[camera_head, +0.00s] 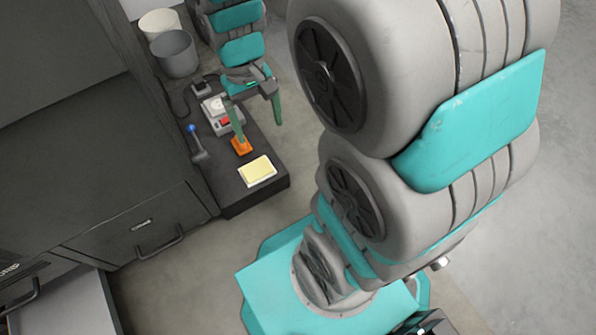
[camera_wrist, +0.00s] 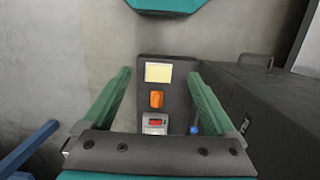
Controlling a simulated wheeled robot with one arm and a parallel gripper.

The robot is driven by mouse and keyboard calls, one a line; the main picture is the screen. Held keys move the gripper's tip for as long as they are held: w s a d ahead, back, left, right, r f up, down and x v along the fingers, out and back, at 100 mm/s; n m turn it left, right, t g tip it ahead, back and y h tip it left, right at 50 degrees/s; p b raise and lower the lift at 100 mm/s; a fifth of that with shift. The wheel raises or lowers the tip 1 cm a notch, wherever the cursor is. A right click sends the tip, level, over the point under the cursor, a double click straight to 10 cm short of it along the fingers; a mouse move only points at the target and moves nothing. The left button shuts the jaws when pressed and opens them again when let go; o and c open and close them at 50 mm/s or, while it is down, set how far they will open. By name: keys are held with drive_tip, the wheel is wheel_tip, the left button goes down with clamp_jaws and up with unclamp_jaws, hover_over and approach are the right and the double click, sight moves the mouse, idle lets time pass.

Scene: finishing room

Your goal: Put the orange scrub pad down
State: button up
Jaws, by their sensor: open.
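The orange scrub pad (camera_head: 241,147) lies on the dark bench top (camera_head: 228,195), between a cream block and a small device. It also shows in the wrist view (camera_wrist: 156,99), in the gap between my fingers. My gripper (camera_head: 259,130) is open, its two green fingers wide apart, with nothing between them in grasp. In the head view the left finger's tip overlaps the pad's upper edge. In the wrist view the fingers (camera_wrist: 158,74) stand clear of the pad on both sides. The height of the fingertips above the bench is hard to tell.
The cream block (camera_head: 257,170) lies near the bench's front end. A device with a red part (camera_head: 225,122) and a blue-knobbed tool (camera_head: 196,143) stand nearby. A grey bucket (camera_head: 175,54) and a white bucket stand behind. Dark drawers (camera_head: 140,230) adjoin the bench. The floor to the right is open.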

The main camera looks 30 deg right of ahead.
drive_tip(key=s+r, duration=0.3)
drive_tip(key=s, duration=1.2)
drive_tip(key=shift+s+a, duration=0.15)
drive_tip(key=shift+s, duration=0.2)
drive_tip(key=shift+r, duration=0.1)
wheel_tip(320, 180, up, 11)
drive_tip(key=p, duration=1.1)
drive_tip(key=shift+w, duration=0.1)
